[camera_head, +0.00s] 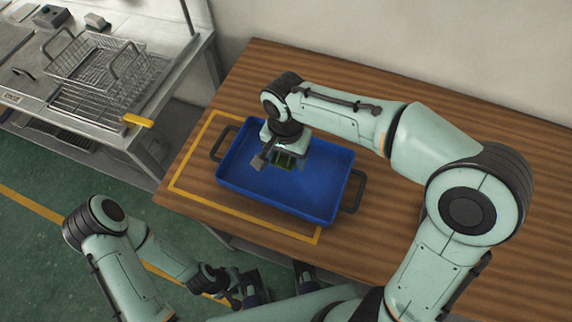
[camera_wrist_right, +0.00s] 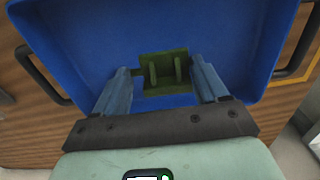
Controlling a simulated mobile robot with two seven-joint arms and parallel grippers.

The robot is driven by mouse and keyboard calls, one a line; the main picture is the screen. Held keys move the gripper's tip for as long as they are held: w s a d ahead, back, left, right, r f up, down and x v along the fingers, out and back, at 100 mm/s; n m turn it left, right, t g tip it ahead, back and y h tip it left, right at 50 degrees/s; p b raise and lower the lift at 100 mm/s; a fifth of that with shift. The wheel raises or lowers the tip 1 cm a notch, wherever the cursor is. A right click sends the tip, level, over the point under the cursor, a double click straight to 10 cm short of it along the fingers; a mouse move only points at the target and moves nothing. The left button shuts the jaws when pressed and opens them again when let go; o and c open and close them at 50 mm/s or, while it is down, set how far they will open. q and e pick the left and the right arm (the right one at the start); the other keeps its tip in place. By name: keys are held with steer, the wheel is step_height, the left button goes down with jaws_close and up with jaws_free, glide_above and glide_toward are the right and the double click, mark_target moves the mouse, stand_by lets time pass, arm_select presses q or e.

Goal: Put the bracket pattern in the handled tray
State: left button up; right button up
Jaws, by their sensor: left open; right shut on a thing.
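The bracket pattern (camera_head: 285,163) is a dark green piece with a flat plate and upright ribs; it also shows in the right wrist view (camera_wrist_right: 164,72). My right gripper (camera_head: 281,160) is shut on it, with one finger at each side, and holds it over the inside of the handled tray. The handled tray (camera_head: 232,182) is blue with a dark handle at each end and stands on the wooden table. I cannot tell whether the bracket touches the tray floor. My left gripper (camera_head: 248,290) is open and empty, low in front of the table, partly hidden by my own arm.
A yellow outline (camera_head: 190,193) marks the wooden table (camera_head: 262,78) around the tray. At the left, a metal bench holds a wire basket (camera_head: 105,75) and a yellow-handled item (camera_head: 138,120). The table behind the tray is clear.

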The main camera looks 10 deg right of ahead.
mark_target(286, 160)
steer(key=shift+f+b, duration=0.3)
steer(key=shift+f, duration=2.15)
steer(key=o, duration=1)
steer(key=shift+f, duration=0.1)
steer(key=shift+r, duration=0.2)
step_height(286, 160, up, 12)
steer(key=shift+f+p, duration=0.1)
steer(key=shift+p, duration=0.85)
